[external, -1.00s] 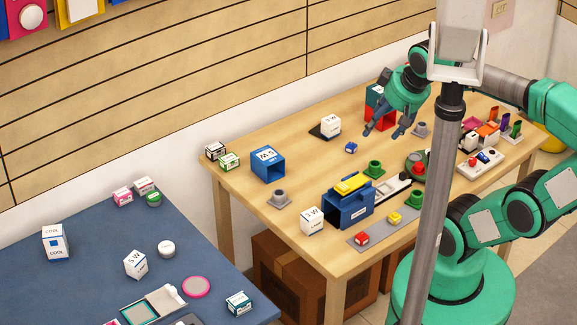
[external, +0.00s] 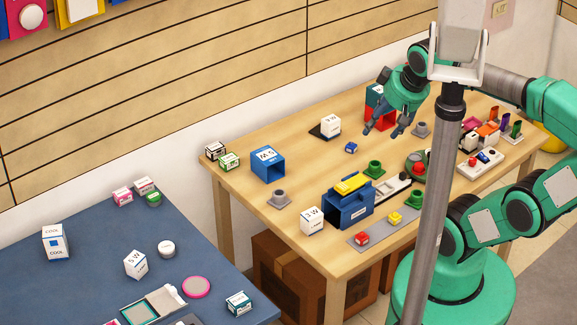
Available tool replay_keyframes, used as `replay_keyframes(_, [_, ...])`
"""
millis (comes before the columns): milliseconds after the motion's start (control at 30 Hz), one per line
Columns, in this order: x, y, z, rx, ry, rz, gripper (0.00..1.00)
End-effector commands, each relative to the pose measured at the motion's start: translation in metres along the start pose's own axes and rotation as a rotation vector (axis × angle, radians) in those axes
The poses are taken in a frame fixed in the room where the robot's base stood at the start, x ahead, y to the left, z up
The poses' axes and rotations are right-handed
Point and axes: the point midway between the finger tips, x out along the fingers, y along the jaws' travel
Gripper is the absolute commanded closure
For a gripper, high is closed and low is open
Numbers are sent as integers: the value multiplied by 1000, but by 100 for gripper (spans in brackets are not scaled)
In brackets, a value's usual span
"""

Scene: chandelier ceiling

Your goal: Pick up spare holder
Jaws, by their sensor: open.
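My gripper (external: 383,133) is open and empty, pointing down over the back of the wooden table, in front of a red and dark green box (external: 378,113). Several small cup-like holders on square bases stand on the table. One grey holder (external: 421,130) is just right of my gripper, and another grey holder (external: 279,198) is at the left front. A green holder (external: 374,169) stands in the middle, and a second green holder (external: 416,197) is partly hidden by the pole. I cannot tell which one is the spare holder. A small blue cube (external: 351,148) lies left of and below my gripper.
A blue open box (external: 267,164), a blue bin with a yellow top (external: 348,203) and a white block (external: 330,126) stand on the wooden table (external: 310,165). Coloured parts (external: 490,135) crowd its right end. A separate blue table (external: 90,285) is at the lower left.

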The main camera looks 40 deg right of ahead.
Motion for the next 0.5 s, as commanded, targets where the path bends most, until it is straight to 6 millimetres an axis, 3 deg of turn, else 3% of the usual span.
replay_keyframes(267, [29,24,-23,270,-54,40,44])
replay_keyframes(500, [81,71,-49,701,-118,115,44])
